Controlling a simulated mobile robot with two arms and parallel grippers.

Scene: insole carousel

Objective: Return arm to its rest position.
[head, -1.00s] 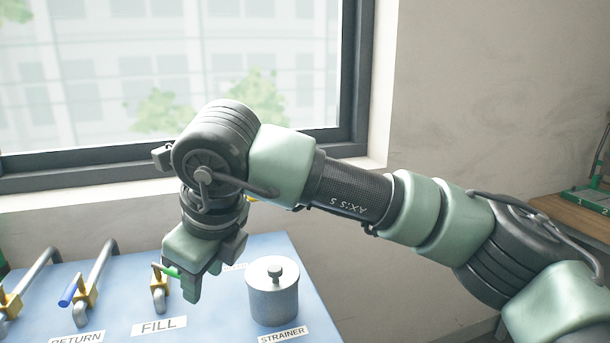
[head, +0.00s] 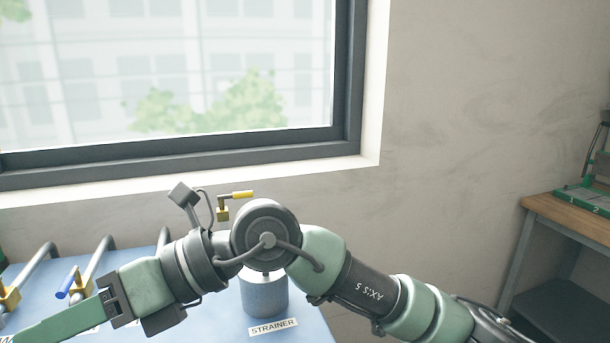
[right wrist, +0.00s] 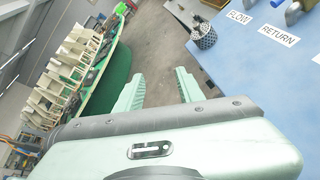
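My right arm comes in from the right in the head view and bends over the blue bench (head: 222,328). Its gripper (head: 58,322) points to the lower left, held above the bench, and its end reaches the picture edge. In the right wrist view my right gripper (right wrist: 157,82) shows two pale green fingers, spread apart with nothing between them. The floor shows beyond the fingers. My left gripper is in neither view.
A lidded metal pot (head: 264,298) stands behind the "STRAINER" label (head: 273,326), partly hidden by my arm. A blue-handled valve (head: 70,284) and a yellow-handled valve (head: 238,196) are near the arm. A green-edged carousel (right wrist: 106,78) and a perforated cylinder (right wrist: 203,36) show in the wrist view.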

